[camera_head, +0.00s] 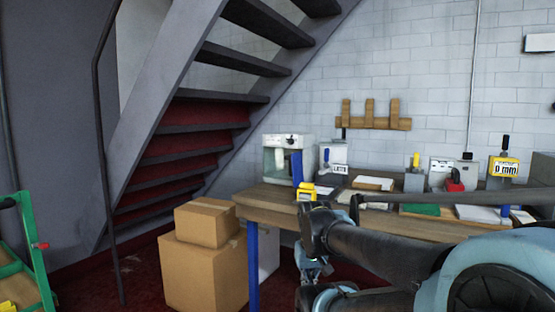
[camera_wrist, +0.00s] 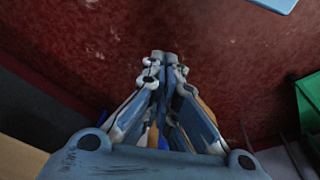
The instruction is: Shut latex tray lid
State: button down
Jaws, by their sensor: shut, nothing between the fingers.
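A white block with a dark label that seems to read "LATEX" (camera_head: 338,169) stands at the back of the wooden workbench (camera_head: 262,197), right of a white machine. The tray and its lid cannot be made out clearly there, so I cannot tell whether the lid is open or shut. My gripper (camera_wrist: 165,57) is shut and empty in the wrist view, with its fingertips together above dark red floor. In the head view my arm crosses in front of the bench and hides part of its top. My gripper is low, off the bench's front edge, away from the label.
Cardboard boxes (camera_head: 205,268) stand on the floor left of the bench's blue leg (camera_head: 253,265). The white machine (camera_head: 282,160), a yellow item (camera_head: 306,190), a green mat (camera_head: 420,209) and a yellow gauge box (camera_head: 503,168) crowd the bench. A green-framed cart (camera_head: 38,262) is far left.

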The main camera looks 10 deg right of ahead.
jog(key=w+d+r+n+t+h, duration=0.1)
jog(key=w+d+r+n+h, duration=0.2)
jog(key=w+r, duration=0.75)
jog(key=w+d+r+t+h, duration=0.1)
jog(key=w+d+r+h, duration=0.2)
jog(key=w+r+h, duration=0.75)
jog(key=w+a+r+n+t, duration=0.1)
jog(key=w+a+r+t, duration=0.15)
jog(key=w+a, duration=0.55)
jog(key=w+a+r+n+t, duration=0.15)
jog(key=w+a+r, duration=0.25)
jog(key=w, duration=0.8)
jog(key=w+a+r+n+t, duration=0.1)
jog(key=w+a+r+t, duration=0.2)
jog(key=w+a, duration=0.5)
jog(key=w+d, duration=0.6)
jog(key=d, duration=0.6)
jog(key=shift+d+f, duration=0.3)
jog(key=shift+d, duration=0.1)
